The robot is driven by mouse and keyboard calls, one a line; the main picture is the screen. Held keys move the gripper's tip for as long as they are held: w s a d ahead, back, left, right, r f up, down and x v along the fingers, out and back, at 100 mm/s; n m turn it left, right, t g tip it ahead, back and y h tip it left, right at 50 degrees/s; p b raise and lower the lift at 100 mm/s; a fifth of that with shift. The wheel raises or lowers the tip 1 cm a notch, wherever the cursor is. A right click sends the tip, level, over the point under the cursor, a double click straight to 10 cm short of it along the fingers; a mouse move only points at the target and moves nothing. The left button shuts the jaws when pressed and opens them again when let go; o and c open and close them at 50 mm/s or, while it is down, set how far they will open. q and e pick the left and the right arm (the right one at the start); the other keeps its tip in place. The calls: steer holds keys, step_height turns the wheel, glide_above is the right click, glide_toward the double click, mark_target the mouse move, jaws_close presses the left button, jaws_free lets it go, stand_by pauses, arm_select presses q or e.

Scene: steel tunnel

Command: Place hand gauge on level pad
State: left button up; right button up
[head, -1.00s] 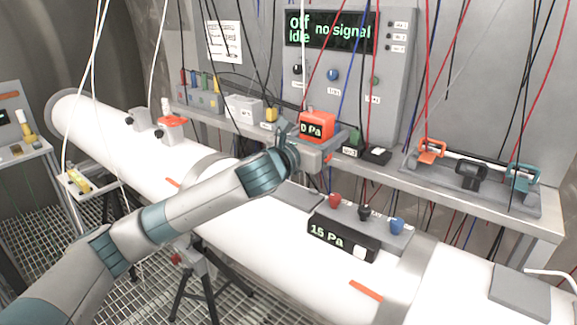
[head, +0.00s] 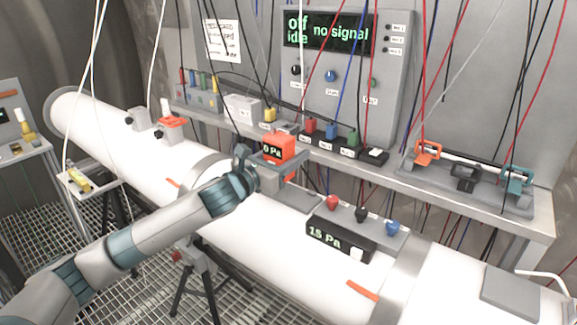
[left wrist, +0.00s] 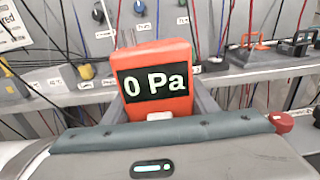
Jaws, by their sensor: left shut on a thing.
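The hand gauge (head: 284,142) is an orange-red box with a dark display reading 0 Pa. My left gripper (head: 274,172) is shut on it and holds it upright above the white tube, in front of the shelf. In the left wrist view the gauge (left wrist: 158,81) faces the camera between the grey fingers. A flat grey pad (head: 297,200) on the tube shows partly below and right of the gripper. Another flat grey pad (head: 512,292) lies on the tube at the far right. I cannot tell which is the level pad. My right gripper is out of view.
A dark box reading 15 Pa (head: 340,242) sits on the tube with red, black and blue knobs behind it. The shelf (head: 420,183) carries coloured blocks and clamps. Many wires hang down in front of the wall panel (head: 345,85).

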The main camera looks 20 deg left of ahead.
arm_select(q)
steer(key=shift+f+p, duration=0.7)
steer(key=shift+f, duration=1.15)
steer(key=shift+f, duration=0.15)
steer(key=o, duration=1.3)
steer(key=shift+s, duration=0.1)
